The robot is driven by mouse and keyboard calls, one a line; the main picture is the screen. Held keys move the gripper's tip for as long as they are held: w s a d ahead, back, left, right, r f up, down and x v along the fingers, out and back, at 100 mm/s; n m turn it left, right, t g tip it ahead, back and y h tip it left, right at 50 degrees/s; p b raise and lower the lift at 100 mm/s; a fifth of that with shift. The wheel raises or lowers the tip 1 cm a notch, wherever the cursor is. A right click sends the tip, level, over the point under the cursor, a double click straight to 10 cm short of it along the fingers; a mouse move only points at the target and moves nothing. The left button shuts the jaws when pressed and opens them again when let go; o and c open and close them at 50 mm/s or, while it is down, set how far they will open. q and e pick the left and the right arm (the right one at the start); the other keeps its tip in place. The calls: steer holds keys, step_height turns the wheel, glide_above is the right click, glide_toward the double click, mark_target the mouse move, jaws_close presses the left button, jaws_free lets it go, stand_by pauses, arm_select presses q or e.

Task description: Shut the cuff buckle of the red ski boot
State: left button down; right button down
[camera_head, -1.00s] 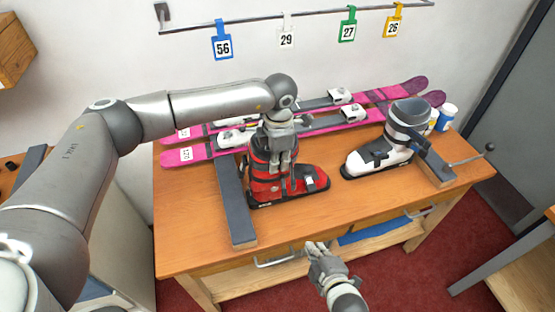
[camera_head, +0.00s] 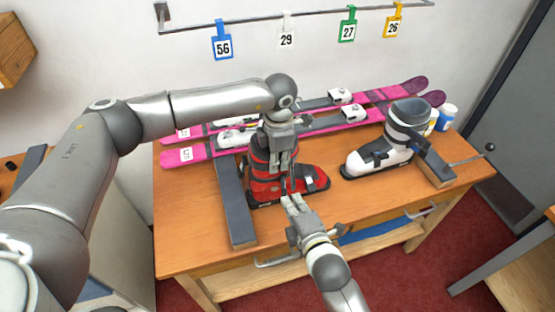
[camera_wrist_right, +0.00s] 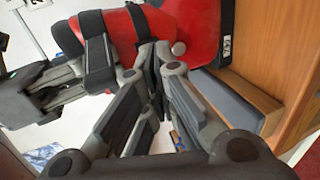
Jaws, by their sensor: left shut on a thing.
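The red ski boot (camera_head: 262,187) stands upright on the wooden bench, toe to the right. My left gripper (camera_head: 281,168) comes down from above at its cuff and is shut on the boot; its fingers hide part of the cuff. My right gripper (camera_head: 293,198) is at the near side of the boot, fingertips close to the shell. In the right wrist view, the red shell (camera_wrist_right: 190,25) and a dark strap (camera_wrist_right: 98,45) lie just beyond the right fingertips (camera_wrist_right: 157,60). Those tips are close together; whether anything is between them, and the cuff buckle's state, is unclear.
A white and grey ski boot (camera_head: 397,150) stands on the bench (camera_head: 325,222) to the right. Pink skis (camera_head: 205,153) lie behind. A dark bar (camera_head: 235,205) lies left of the red boot. Cups (camera_head: 446,117) stand at the far right. Number tags hang on a rail.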

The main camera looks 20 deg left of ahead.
arm_select(q)
steer(key=shift+s+d, duration=0.1)
steer(key=shift+d, duration=0.2)
arm_select(e)
steer(key=x, duration=0.2)
steer(key=shift+w+a, duration=0.15)
steer(key=shift+w, duration=0.15)
arm_select(q)
steer(key=shift+s+f, duration=0.15)
arm_select(e)
steer(key=shift+r, duration=0.25)
steer(key=shift+a, duration=0.15)
stand_by(0.4)
steer(key=shift+w+a+f, duration=0.1)
steer(key=shift+w+a, duration=0.15)
steer(key=shift+a, duration=0.5)
steer(key=shift+w+a+f, duration=0.1)
steer(key=shift+w+a, duration=0.15)
steer(key=shift+a, duration=0.5)
arm_select(q)
steer(key=shift+a, duration=0.2)
arm_select(e)
glide_toward(274, 181)
steer(key=shift+s+d+f, duration=0.1)
steer(key=shift+s+f, duration=0.05)
steer(key=shift+f, duration=0.35)
steer(key=shift+s+d+f, duration=0.1)
steer(key=shift+f, duration=0.4)
steer(key=shift+s, duration=0.1)
